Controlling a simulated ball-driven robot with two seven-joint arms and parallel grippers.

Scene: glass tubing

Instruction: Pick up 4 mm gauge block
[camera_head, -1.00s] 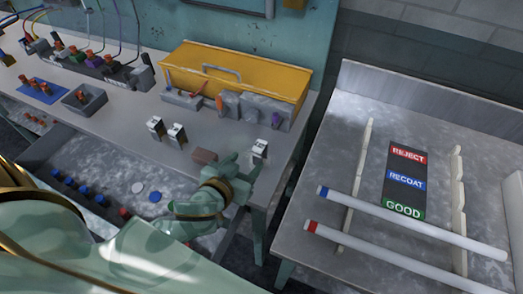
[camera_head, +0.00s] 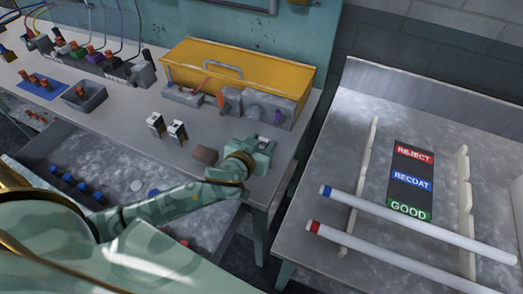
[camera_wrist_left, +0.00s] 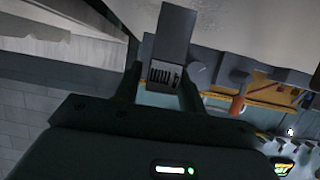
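Two small steel gauge blocks with dark tops, a left one (camera_head: 156,121) and a middle one (camera_head: 178,131), stand upright on the bench. A third stands near the bench's right front edge, now largely hidden by my left gripper (camera_head: 264,146). In the left wrist view a dark grey block (camera_wrist_left: 174,35) with a pale marked face lies between the fingertips of my left gripper (camera_wrist_left: 163,82). The fingers are close along its sides; whether they press on it is unclear. I cannot read the block sizes. My right gripper is not in view.
A brown block (camera_head: 205,155) lies just left of my left gripper. A yellow toolbox (camera_head: 240,72) and grey fixtures (camera_head: 262,105) stand behind. A second table (camera_head: 300,225) with white tubes is at right.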

